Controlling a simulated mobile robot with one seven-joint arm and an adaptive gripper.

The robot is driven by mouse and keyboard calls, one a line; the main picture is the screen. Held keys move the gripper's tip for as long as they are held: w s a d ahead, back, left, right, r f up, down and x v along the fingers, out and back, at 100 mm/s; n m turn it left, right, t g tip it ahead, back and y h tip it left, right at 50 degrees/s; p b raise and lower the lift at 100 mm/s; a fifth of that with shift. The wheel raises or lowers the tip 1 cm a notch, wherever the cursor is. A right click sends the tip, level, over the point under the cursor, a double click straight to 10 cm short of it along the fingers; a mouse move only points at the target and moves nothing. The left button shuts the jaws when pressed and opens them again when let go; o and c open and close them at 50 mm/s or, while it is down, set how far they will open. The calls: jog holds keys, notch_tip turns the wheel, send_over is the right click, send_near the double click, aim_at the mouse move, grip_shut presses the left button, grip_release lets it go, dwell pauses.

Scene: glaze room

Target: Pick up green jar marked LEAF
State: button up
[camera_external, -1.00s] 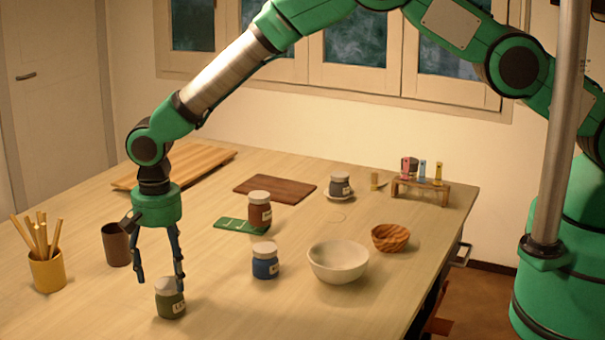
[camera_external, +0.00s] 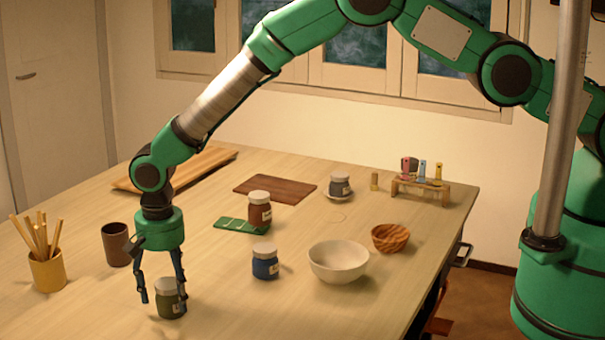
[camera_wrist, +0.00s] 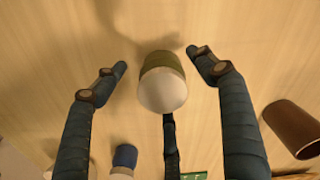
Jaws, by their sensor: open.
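The green jar (camera_external: 168,302) with a pale lid stands upright on the table near the front. Its label shows only in part and I cannot read it. My gripper (camera_external: 161,299) points down over it, fingers open, with one finger in front of the jar's right side and another to its left. In the wrist view the jar (camera_wrist: 162,82) lies between the spread fingers of my gripper (camera_wrist: 157,62), with visible gaps to the left and right fingers. A third finger shows below the lid; whether it touches the jar I cannot tell.
A brown cup (camera_external: 117,245) and a yellow pot of sticks (camera_external: 47,272) stand left. The table front is clear.

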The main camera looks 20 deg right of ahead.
dwell(0.3)
jog(key=c, duration=1.5)
jog(key=shift+o, duration=0.2)
jog(key=shift+r, duration=0.15)
jog(key=shift+a+r+b, duration=0.1)
jog(key=shift+r+b, duration=0.2)
jog(key=shift+r, duration=0.45)
jog(key=shift+r+b, duration=0.3)
jog(key=shift+r, duration=0.65)
jog(key=s+d+b, duration=0.1)
jog(key=s+d, duration=0.2)
jog(key=d, duration=0.4)
jog(key=s+d+r+b, duration=0.1)
jog(key=s+d, duration=0.2)
jog(key=d, duration=0.5)
jog(key=shift+r, duration=0.2)
